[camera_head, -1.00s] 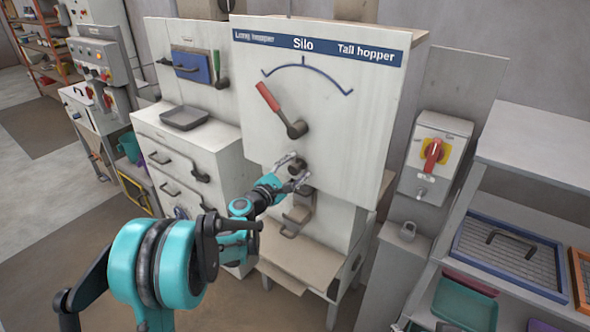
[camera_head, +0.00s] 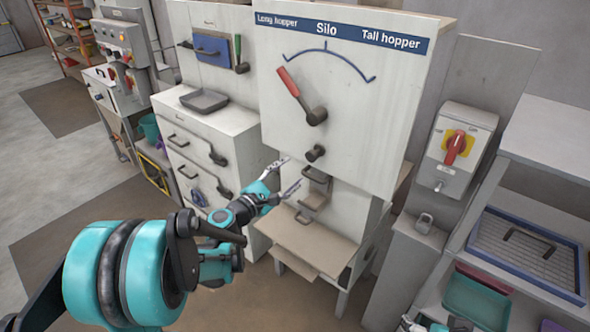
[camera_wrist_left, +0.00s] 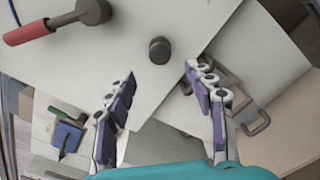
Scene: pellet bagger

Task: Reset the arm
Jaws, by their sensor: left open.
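My left gripper (camera_head: 285,178) is open and empty, a little left of and below the dark knob (camera_head: 315,153) on the white Silo panel (camera_head: 370,120). In the left wrist view the knob (camera_wrist_left: 160,50) stands beyond the two spread fingers (camera_wrist_left: 165,100), apart from them. Above the knob, a red-handled lever (camera_head: 296,92) points up and left, toward the "Long hopper" end of the blue arc.
Below the panel are a metal handle (camera_head: 313,190) and a beige shelf (camera_head: 300,240). A drawer cabinet (camera_head: 200,135) with a grey tray (camera_head: 204,101) stands left. A red rotary switch (camera_head: 456,147) and a rack with a blue-framed tray (camera_head: 530,250) are right.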

